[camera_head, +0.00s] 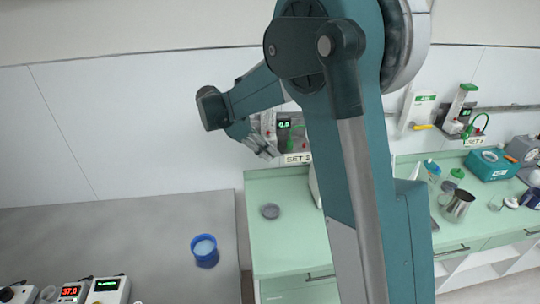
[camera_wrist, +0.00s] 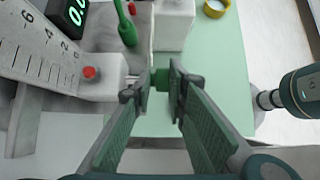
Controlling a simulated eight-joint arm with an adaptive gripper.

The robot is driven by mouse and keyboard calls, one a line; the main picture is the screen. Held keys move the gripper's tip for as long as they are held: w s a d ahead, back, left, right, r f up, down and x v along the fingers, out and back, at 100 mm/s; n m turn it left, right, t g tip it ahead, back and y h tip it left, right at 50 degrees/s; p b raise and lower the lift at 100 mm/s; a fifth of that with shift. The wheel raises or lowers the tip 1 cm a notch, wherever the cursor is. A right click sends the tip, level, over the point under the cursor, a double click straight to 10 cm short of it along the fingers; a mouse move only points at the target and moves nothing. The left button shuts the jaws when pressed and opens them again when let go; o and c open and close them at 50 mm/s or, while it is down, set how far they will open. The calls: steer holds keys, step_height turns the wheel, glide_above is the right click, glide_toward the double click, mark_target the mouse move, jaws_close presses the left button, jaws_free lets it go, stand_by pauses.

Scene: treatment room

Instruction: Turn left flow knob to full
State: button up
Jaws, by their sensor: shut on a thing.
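The left flow unit (camera_head: 284,124) is on the wall behind my arm, with a lit green display reading 0.0. In the wrist view its tilted white scale (camera_wrist: 35,50) and part of its display (camera_wrist: 75,12) show at the left. My gripper (camera_wrist: 160,84) is shut on a small green knob (camera_wrist: 160,76), with a fingertip on each side of it. In the head view my gripper (camera_head: 270,150) is beside the unit, and the knob is hidden there. The knob's turn position cannot be read.
A red button (camera_wrist: 90,72) on a white block and a green hose (camera_wrist: 126,26) are close left of the fingers. A second flow unit (camera_head: 460,110) hangs at the right. A blue cup (camera_head: 205,250) stands at lower left.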

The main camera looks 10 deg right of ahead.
steer(key=shift+s+a+f+h+b, duration=0.1)
steer(key=shift+f+h+b, duration=0.1)
steer(key=shift+h+b, duration=0.75)
steer(key=shift+s+a+f+h+b, duration=0.1)
steer(key=shift+a+f+h+b, duration=0.1)
steer(key=shift+h+b, duration=0.7)
steer(key=shift+a+f+h+b, duration=0.1)
steer(key=shift+f+h+b, duration=0.1)
steer(key=shift+h+b, duration=0.7)
steer(key=shift+h, duration=0.35)
steer(key=o, duration=0.7)
steer(key=shift+s+r, duration=0.1)
steer(key=shift+r, duration=0.05)
steer(key=shift+o, duration=0.2)
steer(key=shift+r, duration=0.15)
step_height(320, 180, up, 10)
